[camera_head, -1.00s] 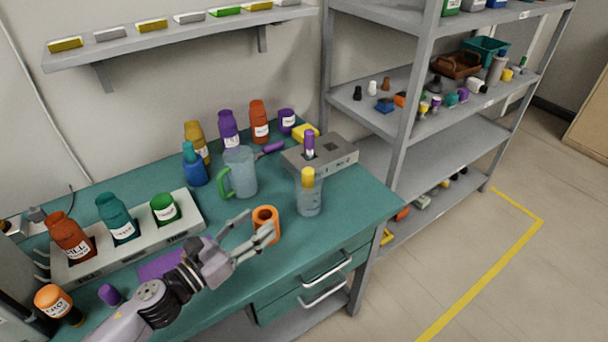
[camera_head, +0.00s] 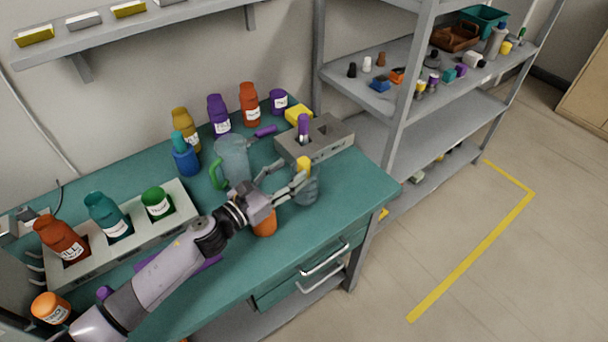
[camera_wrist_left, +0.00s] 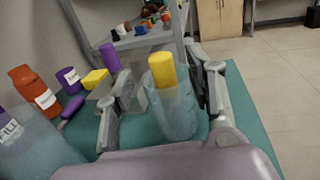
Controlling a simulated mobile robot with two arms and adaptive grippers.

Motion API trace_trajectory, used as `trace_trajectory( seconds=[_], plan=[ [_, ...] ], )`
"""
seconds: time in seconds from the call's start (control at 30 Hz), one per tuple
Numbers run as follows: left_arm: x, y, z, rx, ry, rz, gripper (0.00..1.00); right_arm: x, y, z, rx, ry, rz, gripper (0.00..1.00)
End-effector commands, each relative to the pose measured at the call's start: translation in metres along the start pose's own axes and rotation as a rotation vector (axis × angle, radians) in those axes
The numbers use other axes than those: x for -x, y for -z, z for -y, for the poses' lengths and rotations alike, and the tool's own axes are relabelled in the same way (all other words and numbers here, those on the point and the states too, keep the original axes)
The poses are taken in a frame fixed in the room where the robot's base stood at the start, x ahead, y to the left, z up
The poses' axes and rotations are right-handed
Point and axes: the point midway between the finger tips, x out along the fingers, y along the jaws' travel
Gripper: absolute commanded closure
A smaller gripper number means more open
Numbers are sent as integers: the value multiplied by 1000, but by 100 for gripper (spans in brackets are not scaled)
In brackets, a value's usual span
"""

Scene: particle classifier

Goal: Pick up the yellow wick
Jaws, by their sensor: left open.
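The yellow wick (camera_head: 303,165) is a short yellow cylinder. It stands in a clear glass beaker (camera_head: 308,190) on the teal bench, with its top above the rim. In the left wrist view the wick (camera_wrist_left: 162,70) leans slightly inside the beaker (camera_wrist_left: 172,112). My left gripper (camera_head: 288,176) is open and empty at the beaker's left side. In the left wrist view its fingers (camera_wrist_left: 168,80) appear on either side of the wick and beaker, with no clear contact on the wick. My right gripper is not in view.
A grey block (camera_head: 330,137) holding a purple cylinder (camera_head: 303,125) stands behind the beaker. A clear pitcher (camera_head: 232,158) with a green handle is to the left. An orange cup (camera_head: 265,226) is partly hidden below my gripper. Several bottles line the back of the bench.

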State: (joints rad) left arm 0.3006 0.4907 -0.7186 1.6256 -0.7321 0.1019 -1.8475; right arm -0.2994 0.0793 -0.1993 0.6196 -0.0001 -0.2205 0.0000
Motion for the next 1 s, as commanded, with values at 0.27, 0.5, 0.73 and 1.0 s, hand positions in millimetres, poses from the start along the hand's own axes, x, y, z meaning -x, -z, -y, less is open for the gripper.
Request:
trace_trajectory(
  seconds=[0.27, 0.5, 0.73, 1.0],
  plan=[
    [-32, -2, 1, 1, 1, 2, 50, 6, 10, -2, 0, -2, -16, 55],
    [-59, 0, 0, 1, -1, 0, 50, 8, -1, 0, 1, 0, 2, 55],
    [-60, 0, 0, 0, 0, -1, 50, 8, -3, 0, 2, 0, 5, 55],
    [-60, 1, 0, 0, 0, -1, 67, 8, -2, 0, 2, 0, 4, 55]
  ],
)
